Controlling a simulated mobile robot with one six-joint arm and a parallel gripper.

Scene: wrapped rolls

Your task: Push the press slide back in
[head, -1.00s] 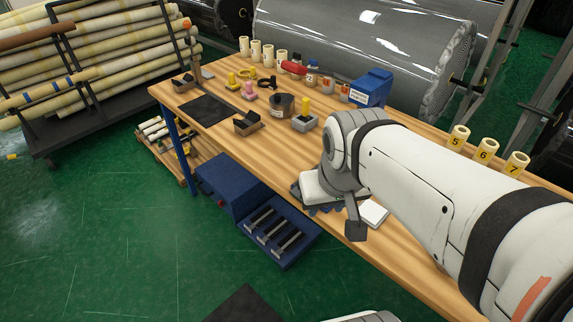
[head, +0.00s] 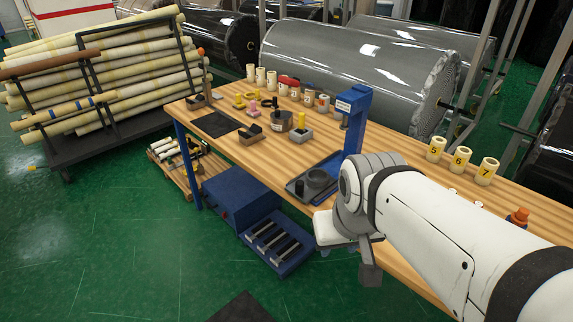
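The blue press (head: 354,115) stands on the wooden workbench, its head overhanging to the left. A dark grey slide (head: 328,166) extends from the press base toward the bench's front edge. A round dark die (head: 316,178) and a small dark cylinder sit on it. My gripper (head: 370,272) is at the end of the white arm, in front of and to the right of the slide, near the bench's front edge. A dark finger points down; the other fingertip is hidden, so its opening cannot be seen.
Several labelled cups and small tools stand along the back of the bench (head: 400,155). Yellow numbered cups (head: 461,159) stand at the right. A blue cabinet (head: 232,195) with slotted tray is below the bench. A large grey roll (head: 360,75) lies behind.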

